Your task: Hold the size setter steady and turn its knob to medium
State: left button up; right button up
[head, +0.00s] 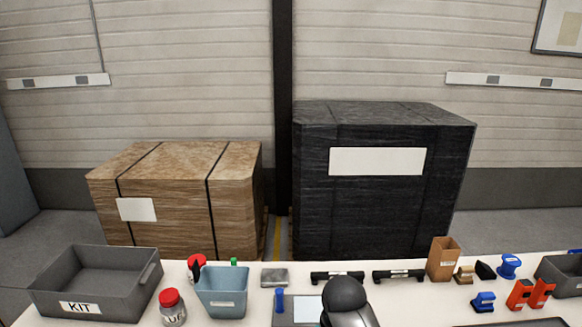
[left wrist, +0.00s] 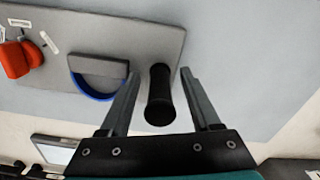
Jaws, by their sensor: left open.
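In the left wrist view, a black cylinder (left wrist: 160,98) stands near the edge of a grey board (left wrist: 120,28). My left gripper (left wrist: 155,78) is open, with one finger on each side of the cylinder. I cannot tell whether either finger touches it. A dark half-round piece with a blue rim (left wrist: 98,74) lies on the board, left of the gripper. No size marking or knob setting can be read, and I cannot tell for certain which piece is the size setter. My left gripper cannot be made out in the head view. My right gripper is in neither view.
The white table holds a grey KIT bin (head: 140,300), a light blue bin (head: 221,305), a red-lidded jar (head: 172,308), two black bars, a brown box (head: 443,260) and red clips (head: 520,295). Two wrapped crates stand behind. A red piece (left wrist: 17,58) lies at the board's left.

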pick_arm(q)
notch_tip(320, 180, up, 12)
jog(key=shift+f, duration=0.15)
jog(key=shift+r, duration=0.2)
notch_tip(320, 180, up, 7)
jog(key=p, duration=0.9)
jog(key=shift+p, duration=0.3)
jog(key=shift+s+f, duration=0.1)
jog(key=shift+f, duration=0.05)
